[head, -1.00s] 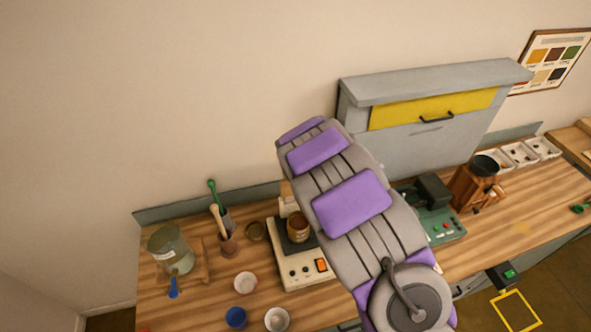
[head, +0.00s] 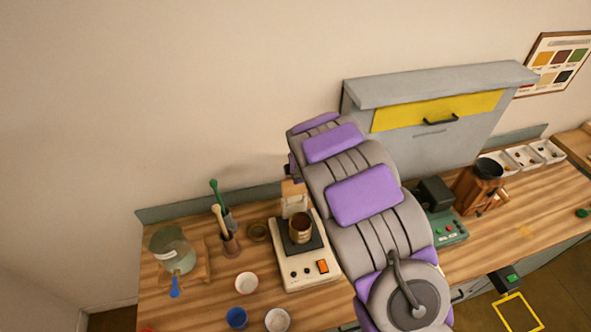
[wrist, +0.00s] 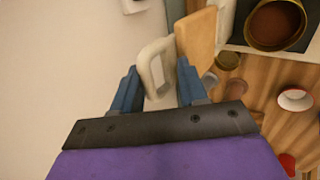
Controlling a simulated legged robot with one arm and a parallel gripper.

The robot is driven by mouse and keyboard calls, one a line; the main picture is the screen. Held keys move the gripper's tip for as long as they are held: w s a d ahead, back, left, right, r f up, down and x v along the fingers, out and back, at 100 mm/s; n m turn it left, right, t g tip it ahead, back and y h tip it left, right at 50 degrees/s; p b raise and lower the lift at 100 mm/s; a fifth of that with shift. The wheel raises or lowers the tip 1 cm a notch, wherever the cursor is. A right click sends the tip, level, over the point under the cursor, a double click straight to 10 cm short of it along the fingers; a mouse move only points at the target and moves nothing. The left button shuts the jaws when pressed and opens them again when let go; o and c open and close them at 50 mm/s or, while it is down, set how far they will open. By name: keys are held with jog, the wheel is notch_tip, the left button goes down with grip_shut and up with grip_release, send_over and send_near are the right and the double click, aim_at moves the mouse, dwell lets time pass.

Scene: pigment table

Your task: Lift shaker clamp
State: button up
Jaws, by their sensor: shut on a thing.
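The shaker clamp shows in the wrist view as a cream loop handle (wrist: 143,70) beside a tan plate (wrist: 196,38). My gripper (wrist: 158,84) is shut on the handle, with a blue finger on each side. In the head view the tan and cream clamp (head: 293,189) stands upright behind the shaker's jar, and my arm hides most of the gripper. A brown jar (head: 300,230) stands on that top. Whether the clamp touches the shaker cannot be told.
Left of the shaker are a pot with tools (head: 230,244), a glass jar (head: 172,250) and several small bowls, including a white one (head: 246,282). A green machine (head: 446,226) and a wooden grinder (head: 474,188) stand right. The wall is close behind the bench.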

jog(key=shift+s+f, duration=0.1)
jog(key=shift+s+d+r, duration=0.1)
jog(key=shift+s+r, duration=0.1)
jog(key=shift+r, duration=0.25)
jog(key=v, duration=1.6)
jog(key=shift+r, duration=0.1)
jog(key=shift+s, duration=0.1)
